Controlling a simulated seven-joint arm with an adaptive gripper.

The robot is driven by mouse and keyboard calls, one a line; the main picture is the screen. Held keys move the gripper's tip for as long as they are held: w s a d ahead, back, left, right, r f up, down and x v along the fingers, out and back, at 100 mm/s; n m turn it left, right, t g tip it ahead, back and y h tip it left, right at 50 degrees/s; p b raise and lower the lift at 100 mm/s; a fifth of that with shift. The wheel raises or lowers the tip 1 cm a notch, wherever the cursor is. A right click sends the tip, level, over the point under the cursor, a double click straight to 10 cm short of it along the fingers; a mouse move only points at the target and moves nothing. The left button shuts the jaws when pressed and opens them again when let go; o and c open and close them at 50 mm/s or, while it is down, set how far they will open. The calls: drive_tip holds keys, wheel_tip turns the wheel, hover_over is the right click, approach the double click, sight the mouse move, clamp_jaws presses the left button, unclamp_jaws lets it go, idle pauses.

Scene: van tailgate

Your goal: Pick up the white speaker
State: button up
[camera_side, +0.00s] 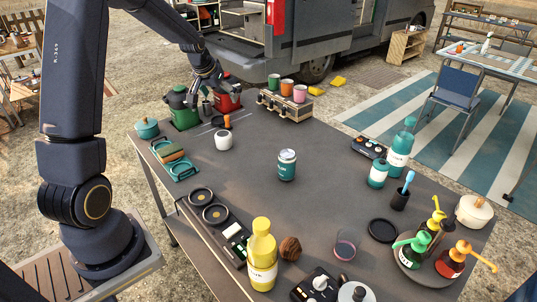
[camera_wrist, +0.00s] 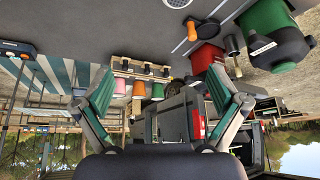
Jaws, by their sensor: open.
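A small white rounded cylinder with a dark top (camera_side: 223,140), which looks like the white speaker, stands upright on the dark table, left of centre in the side view. In the wrist view only a white sliver of it (camera_wrist: 178,3) shows at the top edge. My gripper (camera_side: 214,88) is above the table's far left part, beyond the cylinder and apart from it, near the red canister. In the wrist view my gripper (camera_wrist: 160,76) has its two green-padded fingers spread wide with nothing between them.
A red canister (camera_side: 228,97) and a green canister (camera_side: 181,112) stand near my gripper. An orange-headed tool (camera_side: 227,121) lies just behind the white cylinder. A crate (camera_side: 285,107) with cups stands at the far edge. A teal can (camera_side: 287,165) stands mid-table, with clear surface around it.

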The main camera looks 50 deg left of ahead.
drive_tip(key=n+g, duration=0.1)
approach(222, 134)
drive_tip(key=x, duration=0.6)
drive_tip(key=shift+s+a+r, duration=0.1)
drive_tip(key=shift+s+a, duration=0.05)
drive_tip(key=shift+a, duration=0.1)
drive_tip(key=x, duration=0.3)
drive_tip(key=d+x, duration=0.1)
drive_tip(key=x, duration=0.1)
drive_tip(key=shift+w+a+f, duration=0.1)
drive_tip(key=shift+w+f, duration=0.15)
drive_tip(key=shift+f, duration=0.15)
drive_tip(key=c, duration=1.4)
